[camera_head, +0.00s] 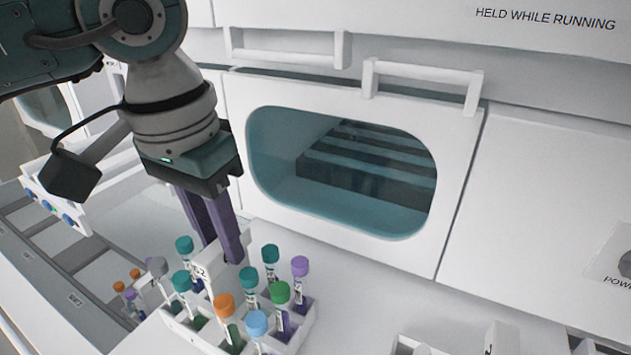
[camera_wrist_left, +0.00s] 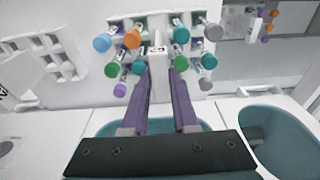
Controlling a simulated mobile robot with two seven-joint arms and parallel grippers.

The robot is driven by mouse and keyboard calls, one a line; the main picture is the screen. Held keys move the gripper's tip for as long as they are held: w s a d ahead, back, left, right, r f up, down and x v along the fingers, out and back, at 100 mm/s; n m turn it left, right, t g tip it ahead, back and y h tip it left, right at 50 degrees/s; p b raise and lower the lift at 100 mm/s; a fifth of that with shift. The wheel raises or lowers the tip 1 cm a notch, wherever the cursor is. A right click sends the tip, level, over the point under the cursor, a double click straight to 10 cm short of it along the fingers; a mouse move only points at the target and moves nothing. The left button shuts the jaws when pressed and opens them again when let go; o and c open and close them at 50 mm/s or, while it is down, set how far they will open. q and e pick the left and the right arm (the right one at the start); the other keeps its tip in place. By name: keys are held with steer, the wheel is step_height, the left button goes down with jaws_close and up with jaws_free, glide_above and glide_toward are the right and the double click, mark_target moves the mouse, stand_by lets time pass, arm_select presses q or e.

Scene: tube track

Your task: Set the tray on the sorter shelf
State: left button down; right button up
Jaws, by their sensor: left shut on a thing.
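The white tray (camera_head: 302,327) stands low in the middle of the head view and holds several upright tubes with teal, orange, green, blue and purple caps. My left gripper (camera_head: 224,257) reaches down to it, its purple fingers shut on the tray's upright labelled handle (camera_head: 200,273). In the left wrist view my left gripper (camera_wrist_left: 160,65) is closed on the same handle (camera_wrist_left: 158,51), with tubes on both sides. Whether the tray touches the surface below, I cannot tell. I cannot pick out the sorter shelf with certainty. My right gripper is not in view.
A white cabinet with a closed windowed door (camera_head: 460,190) stands behind the tray. A track (camera_head: 45,235) runs along the left, with several capped tubes (camera_head: 130,290) near it. An empty white rack (camera_wrist_left: 45,58) lies beside the tray.

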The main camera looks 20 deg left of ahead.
arm_select(q)
steer(key=shift+f, duration=0.15)
steer(key=c, duration=0.6)
jaws_free()
step_height(320, 180, up, 10)
steer(key=s, duration=0.1)
stand_by(0.4)
steer(key=shift+s+a+f, duration=0.1)
stand_by(0.5)
